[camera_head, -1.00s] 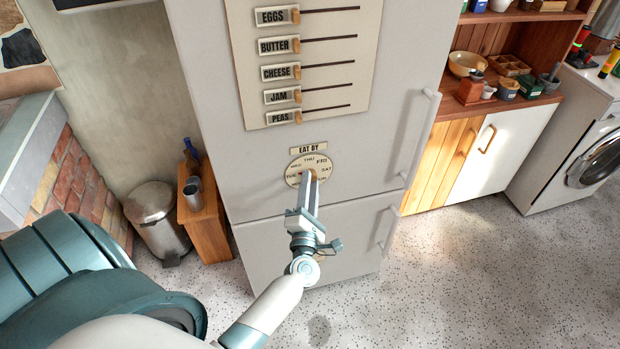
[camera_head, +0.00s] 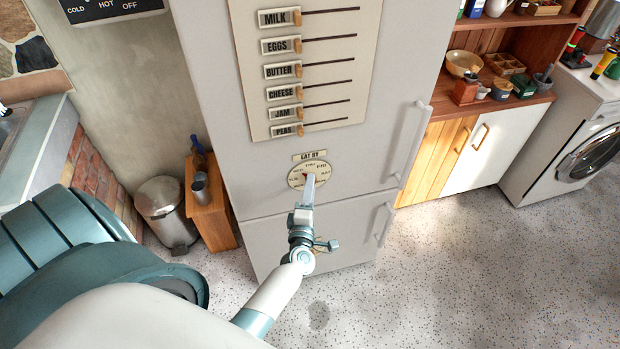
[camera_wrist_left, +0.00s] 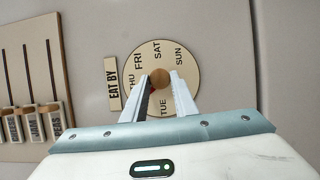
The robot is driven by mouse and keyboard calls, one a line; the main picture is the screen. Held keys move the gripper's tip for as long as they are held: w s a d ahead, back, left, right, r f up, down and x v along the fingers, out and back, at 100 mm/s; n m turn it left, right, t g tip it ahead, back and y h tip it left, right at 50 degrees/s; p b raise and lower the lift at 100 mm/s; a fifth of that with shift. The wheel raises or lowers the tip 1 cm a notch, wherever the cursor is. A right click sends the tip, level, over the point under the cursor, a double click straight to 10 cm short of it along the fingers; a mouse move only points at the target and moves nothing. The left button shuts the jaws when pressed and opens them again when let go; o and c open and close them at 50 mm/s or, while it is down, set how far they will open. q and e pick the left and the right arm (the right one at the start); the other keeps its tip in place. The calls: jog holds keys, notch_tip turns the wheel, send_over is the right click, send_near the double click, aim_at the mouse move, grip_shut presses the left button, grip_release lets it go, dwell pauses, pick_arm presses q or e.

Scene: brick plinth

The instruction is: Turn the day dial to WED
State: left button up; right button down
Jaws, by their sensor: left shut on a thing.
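The round cream day dial (camera_head: 322,167) is on the white fridge front, under an EAT BY label (camera_head: 309,155). My left gripper (camera_head: 309,177) is at its middle. In the left wrist view the fingers (camera_wrist_left: 163,78) are shut on the small brown knob (camera_wrist_left: 160,75) at the dial's centre. THU, FRI, SAT, SUN and TUE show on the dial (camera_wrist_left: 178,50). WED and MON are hidden or mostly covered by the fingers. A bit of red shows beside the knob, toward the finger covering WED; its exact heading is unclear. My right gripper is not in view.
A board (camera_head: 255,100) with food labels and slots is above the dial. Fridge handles (camera_head: 408,145) stand out at the right. A steel bin (camera_head: 163,210) and small wooden stand (camera_head: 212,222) are left of the fridge. The floor at the right is clear.

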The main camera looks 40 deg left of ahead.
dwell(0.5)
pick_arm(q)
jog(key=o, duration=1.1)
jog(key=shift+s+d, duration=0.1)
jog(key=p+v, duration=0.1)
jog(key=v, duration=1.6)
jog(key=shift+r, duration=0.1)
